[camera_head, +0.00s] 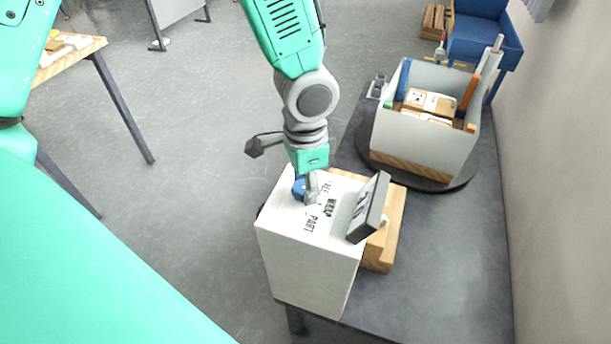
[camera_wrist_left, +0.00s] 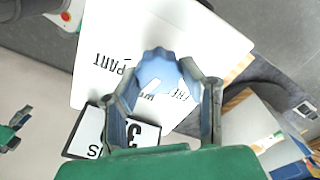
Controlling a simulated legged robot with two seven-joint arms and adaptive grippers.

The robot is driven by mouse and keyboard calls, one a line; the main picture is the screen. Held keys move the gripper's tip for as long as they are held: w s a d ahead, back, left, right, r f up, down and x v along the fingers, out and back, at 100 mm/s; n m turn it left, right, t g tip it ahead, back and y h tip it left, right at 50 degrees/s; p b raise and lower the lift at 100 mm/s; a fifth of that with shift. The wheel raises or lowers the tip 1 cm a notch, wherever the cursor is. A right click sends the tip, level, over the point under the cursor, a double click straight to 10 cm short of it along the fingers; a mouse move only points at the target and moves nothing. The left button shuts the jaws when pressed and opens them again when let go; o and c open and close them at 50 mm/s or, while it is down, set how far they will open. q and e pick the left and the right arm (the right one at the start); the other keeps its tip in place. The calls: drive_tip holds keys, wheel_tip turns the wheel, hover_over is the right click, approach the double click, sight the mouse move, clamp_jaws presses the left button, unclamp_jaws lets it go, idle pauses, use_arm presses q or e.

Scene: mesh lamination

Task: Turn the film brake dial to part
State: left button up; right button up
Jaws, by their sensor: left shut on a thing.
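The blue film brake dial (camera_head: 299,188) sits on the top of a white box (camera_head: 305,262), near its far left side. It shows larger as a scalloped blue knob in the left wrist view (camera_wrist_left: 160,72). The black words FREE, WRAP and PART are printed around it on the box top. My left gripper (camera_head: 307,192) comes down from above and is shut on the dial, one finger on either side in the wrist view. The fingers partly hide the dial, and I cannot tell which word it points to.
Farther back on the grey table (camera_head: 440,250), a grey-walled bin (camera_head: 418,143) holds boxes. A green and dark shape, possibly my right gripper (camera_wrist_left: 14,130), is at the wrist view's left edge.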

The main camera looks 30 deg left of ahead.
use_arm(q)
drive_tip(key=m+p, duration=0.4)
drive_tip(key=shift+s+d+r+m, duration=0.1)
drive_tip(key=shift+r+m, duration=0.05)
drive_tip(key=shift+m, duration=0.15)
drive_tip(key=shift+m+p, duration=1.8)
drive_tip(key=shift+m, duration=0.5)
drive_tip(key=shift+f, duration=0.2)
drive_tip(key=shift+d, duration=0.1)
drive_tip(key=o, duration=1.1)
drive_tip(key=shift+o, duration=0.2)
